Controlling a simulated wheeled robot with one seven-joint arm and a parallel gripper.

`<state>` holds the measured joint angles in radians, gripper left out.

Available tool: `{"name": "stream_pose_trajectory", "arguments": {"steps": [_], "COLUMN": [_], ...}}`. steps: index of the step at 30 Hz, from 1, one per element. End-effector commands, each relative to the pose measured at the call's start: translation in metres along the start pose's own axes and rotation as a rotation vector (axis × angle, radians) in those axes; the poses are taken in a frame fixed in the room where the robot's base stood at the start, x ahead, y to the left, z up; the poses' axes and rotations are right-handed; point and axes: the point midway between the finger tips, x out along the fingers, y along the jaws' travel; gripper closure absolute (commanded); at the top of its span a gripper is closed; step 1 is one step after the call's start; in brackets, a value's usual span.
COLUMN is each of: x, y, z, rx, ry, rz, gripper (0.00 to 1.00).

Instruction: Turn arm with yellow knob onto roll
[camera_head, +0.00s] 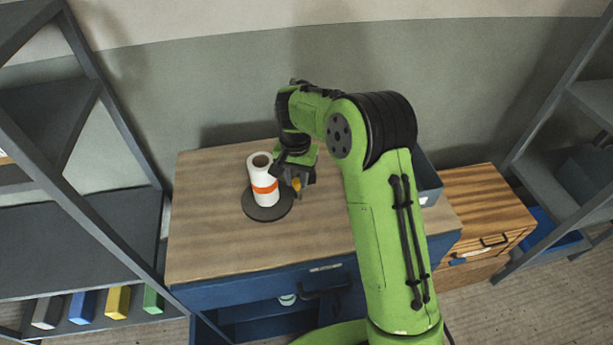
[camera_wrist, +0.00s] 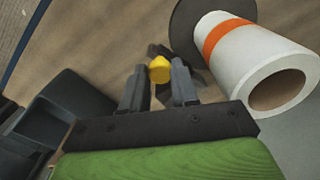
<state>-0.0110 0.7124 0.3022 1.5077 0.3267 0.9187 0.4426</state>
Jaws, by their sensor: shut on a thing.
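A white roll (camera_head: 262,180) with an orange band stands upright on a dark round base (camera_head: 268,208) on the workbench. In the wrist view the roll (camera_wrist: 262,65) is to the right of the fingers, its hollow end toward the camera. The yellow knob (camera_wrist: 160,69) sits between the fingertips of my gripper (camera_wrist: 159,82), which is shut on it. The knob also shows in the head view (camera_head: 296,183), just right of the roll. The arm under the knob is mostly hidden by my gripper; a dark part shows beside the knob.
The wooden workbench top (camera_head: 215,235) is clear at left and front. A dark grey bin (camera_head: 428,180) stands at the right, partly behind my arm. A wooden drawer unit (camera_head: 485,205) is beside the bench. Metal shelves (camera_head: 75,235) stand at left, with more at right.

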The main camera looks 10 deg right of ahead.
Motion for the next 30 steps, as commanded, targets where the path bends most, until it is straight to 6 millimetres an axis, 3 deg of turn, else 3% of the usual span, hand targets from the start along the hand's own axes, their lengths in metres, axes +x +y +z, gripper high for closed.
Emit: {"name": "stream_pose_trajectory", "arguments": {"steps": [12, 28, 29, 30], "x": [-0.001, -0.001, -0.001, -0.001], "y": [-0.02, -0.021, -0.021, -0.021], "z": [-0.001, -0.002, -0.002, -0.002], "rx": [0.176, 0.198, 0.198, 0.198], "ry": [0.001, 0.002, 0.002, 0.002], "rz": [-0.002, -0.003, -0.003, -0.002], "gripper": [1.0, 1.0, 0.67, 0.61]}}
